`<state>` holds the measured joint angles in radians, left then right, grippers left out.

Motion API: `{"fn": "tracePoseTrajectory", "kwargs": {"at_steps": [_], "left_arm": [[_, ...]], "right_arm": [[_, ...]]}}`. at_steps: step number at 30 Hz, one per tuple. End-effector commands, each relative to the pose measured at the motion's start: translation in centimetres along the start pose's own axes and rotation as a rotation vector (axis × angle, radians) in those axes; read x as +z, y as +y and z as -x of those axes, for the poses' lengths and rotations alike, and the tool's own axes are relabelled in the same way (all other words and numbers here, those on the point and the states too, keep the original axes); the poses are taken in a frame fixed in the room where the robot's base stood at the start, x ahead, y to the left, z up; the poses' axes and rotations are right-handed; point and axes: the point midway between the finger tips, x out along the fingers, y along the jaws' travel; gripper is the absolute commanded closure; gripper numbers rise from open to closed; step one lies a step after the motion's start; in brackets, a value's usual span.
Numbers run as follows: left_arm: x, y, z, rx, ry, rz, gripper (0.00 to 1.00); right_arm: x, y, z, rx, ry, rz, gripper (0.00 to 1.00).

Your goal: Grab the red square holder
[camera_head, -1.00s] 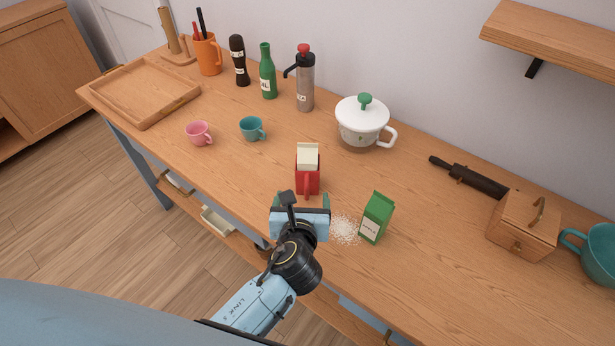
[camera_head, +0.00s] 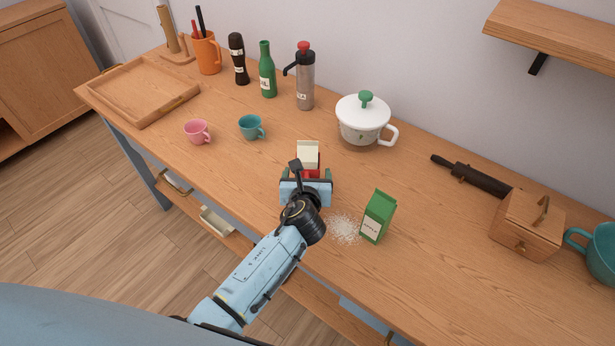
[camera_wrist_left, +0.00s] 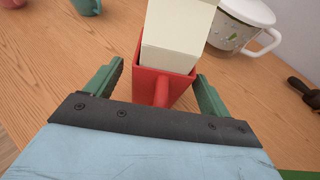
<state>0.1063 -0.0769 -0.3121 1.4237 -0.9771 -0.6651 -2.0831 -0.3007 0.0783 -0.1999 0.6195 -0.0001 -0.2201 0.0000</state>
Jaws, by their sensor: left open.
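The red square holder (camera_wrist_left: 178,92) stands on the counter with a cream carton (camera_wrist_left: 178,35) upright inside it. Its red handle faces my left gripper in the left wrist view. In the head view the holder (camera_head: 311,174) is mostly hidden behind my gripper, with the carton (camera_head: 308,153) showing above it. My left gripper (camera_wrist_left: 158,85) is open, with one green finger on each side of the holder. I cannot tell whether the fingers touch it. The gripper also shows in the head view (camera_head: 306,178). My right gripper is not in view.
A green carton (camera_head: 378,216) stands right of my left arm, next to spilled white grains (camera_head: 344,229) on the counter. A teal cup (camera_head: 251,127) and a pink cup (camera_head: 197,132) are to the left. A white lidded pot (camera_head: 362,122) stands behind, to the right.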

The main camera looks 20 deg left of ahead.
Motion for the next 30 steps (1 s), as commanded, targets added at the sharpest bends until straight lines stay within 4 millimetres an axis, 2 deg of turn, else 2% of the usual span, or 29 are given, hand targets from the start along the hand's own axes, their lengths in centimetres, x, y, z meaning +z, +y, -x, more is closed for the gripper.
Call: {"fn": "tracePoseTrajectory", "kwargs": {"at_steps": [4,5,15,16,23,26,30], "left_arm": [[0.0,0.0,0.0,0.000,0.000,0.001,0.18],[0.0,0.0,0.0,0.000,0.000,0.001,0.21],[0.0,0.0,0.1,0.000,0.000,0.000,0.65],[0.2,0.0,0.1,-0.001,-0.004,0.001,0.67],[0.4,0.0,0.1,-0.001,-0.004,0.001,0.67],[1.4,0.0,0.5,-0.002,-0.007,0.003,0.67],[3.9,0.0,1.5,-0.001,-0.009,0.001,0.67]], "right_arm": [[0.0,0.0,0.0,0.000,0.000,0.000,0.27],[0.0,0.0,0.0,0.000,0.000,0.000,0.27],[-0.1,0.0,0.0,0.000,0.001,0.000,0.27],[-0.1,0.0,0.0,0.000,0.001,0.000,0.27],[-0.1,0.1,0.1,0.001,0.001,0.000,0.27],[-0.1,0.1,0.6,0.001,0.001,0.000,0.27],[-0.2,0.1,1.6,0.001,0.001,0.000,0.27]]}}
